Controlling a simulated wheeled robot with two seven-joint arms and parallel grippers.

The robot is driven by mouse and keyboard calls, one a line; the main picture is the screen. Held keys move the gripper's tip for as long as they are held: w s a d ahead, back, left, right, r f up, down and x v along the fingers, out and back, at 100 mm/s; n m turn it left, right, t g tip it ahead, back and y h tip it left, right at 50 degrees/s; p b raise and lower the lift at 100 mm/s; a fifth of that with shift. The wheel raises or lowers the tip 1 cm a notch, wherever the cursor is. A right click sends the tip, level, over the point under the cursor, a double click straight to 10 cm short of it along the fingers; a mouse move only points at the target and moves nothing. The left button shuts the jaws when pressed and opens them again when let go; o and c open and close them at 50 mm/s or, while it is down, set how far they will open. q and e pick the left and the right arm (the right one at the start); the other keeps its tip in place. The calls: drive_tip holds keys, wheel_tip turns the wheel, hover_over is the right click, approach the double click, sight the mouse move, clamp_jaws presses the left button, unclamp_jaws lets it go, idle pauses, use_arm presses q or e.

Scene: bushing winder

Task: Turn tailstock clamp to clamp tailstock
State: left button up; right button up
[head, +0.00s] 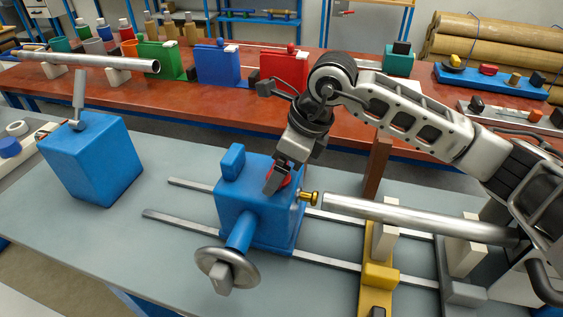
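The blue tailstock (248,205) sits on two pale rails on the grey bench, with a grey handwheel (227,270) at its front and a brass tip (309,197) facing right. A red part (286,181), apparently the tailstock clamp, shows on its top. My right gripper (278,181) points down at this red part from above, its dark fingers at or around it. The fingers hide much of the red part, and I cannot tell whether they grip it. My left gripper is not in view.
A silver tube (420,219) lies to the right on pale supports, close to the brass tip. A yellow stand (379,272) crosses the rails. A blue block (90,160) with a grey lever stands at left. The bench between it and the tailstock is clear.

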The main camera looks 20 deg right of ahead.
drive_tip(key=b+v, duration=0.1)
drive_tip(key=v, duration=1.5)
